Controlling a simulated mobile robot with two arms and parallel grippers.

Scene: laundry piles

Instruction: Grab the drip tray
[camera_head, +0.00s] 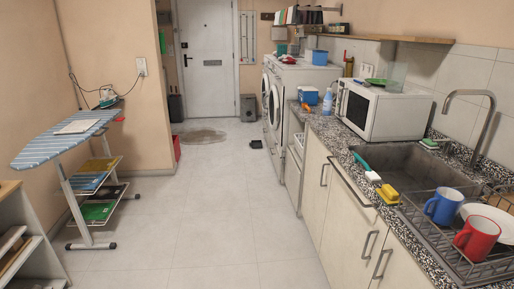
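A dark dish rack (436,240) stands on the counter at the lower right. A blue mug (443,206), a red mug (477,238) and a white plate (490,217) are in it. I cannot make out a separate drip tray under the rack. A small black, flat object (256,144) lies on the floor beside the white machines; it is too small to tell whether it is a tray. Neither of my grippers shows in the head view.
The speckled counter (344,140) runs along the right, with a sink (410,168), a faucet (478,95) and a white microwave (382,112). An ironing board (62,146) with shelves stands at the left. The tiled floor (215,215) between them is clear.

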